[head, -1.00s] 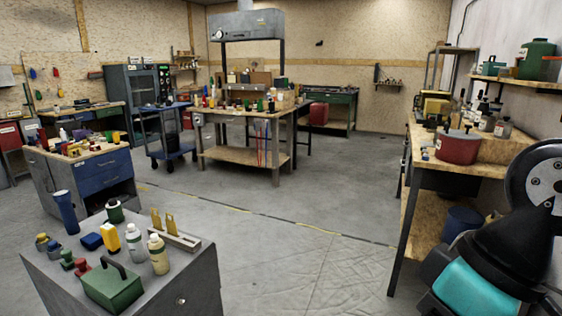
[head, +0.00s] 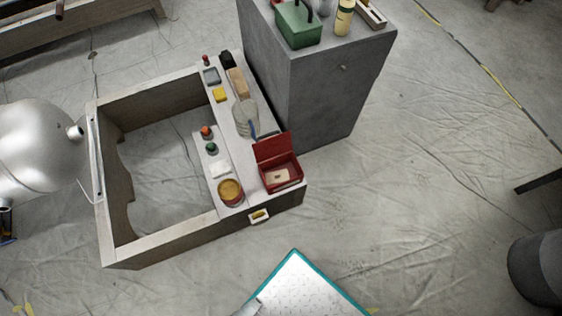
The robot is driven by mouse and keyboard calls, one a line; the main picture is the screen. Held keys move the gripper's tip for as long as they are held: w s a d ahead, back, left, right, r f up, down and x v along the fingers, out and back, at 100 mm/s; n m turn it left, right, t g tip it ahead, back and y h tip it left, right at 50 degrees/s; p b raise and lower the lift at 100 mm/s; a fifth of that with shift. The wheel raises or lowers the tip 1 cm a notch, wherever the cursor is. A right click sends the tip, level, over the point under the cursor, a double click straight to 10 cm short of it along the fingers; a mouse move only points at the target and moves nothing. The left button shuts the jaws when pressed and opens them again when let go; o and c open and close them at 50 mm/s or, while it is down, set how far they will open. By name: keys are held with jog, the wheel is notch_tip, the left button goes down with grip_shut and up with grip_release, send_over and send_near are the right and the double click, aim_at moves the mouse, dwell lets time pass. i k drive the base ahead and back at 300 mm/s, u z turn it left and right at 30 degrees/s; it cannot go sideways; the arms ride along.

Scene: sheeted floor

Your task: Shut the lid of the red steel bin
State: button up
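The red steel bin (head: 281,178) is a small open-topped red box near the front right corner of a low wooden frame unit. Its lid (head: 273,148) is open and stands up along the bin's far side. A pale label or card shows inside the bin. My gripper is not in view, so its state and its place relative to the bin do not show.
Beside the bin are a yellow-topped tin (head: 230,191), a clear jar (head: 245,117) and small items. A grey cabinet (head: 325,95) with a green box (head: 298,26) stands behind. A silver tank (head: 38,145) is at left. Sheeted floor to the right is mostly clear.

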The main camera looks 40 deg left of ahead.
aim_at(275, 146)
jog(key=u, duration=0.25)
jog(key=i, duration=0.3)
jog(key=u, duration=1.6)
jog(key=i, duration=0.45)
jog(key=u, duration=0.35)
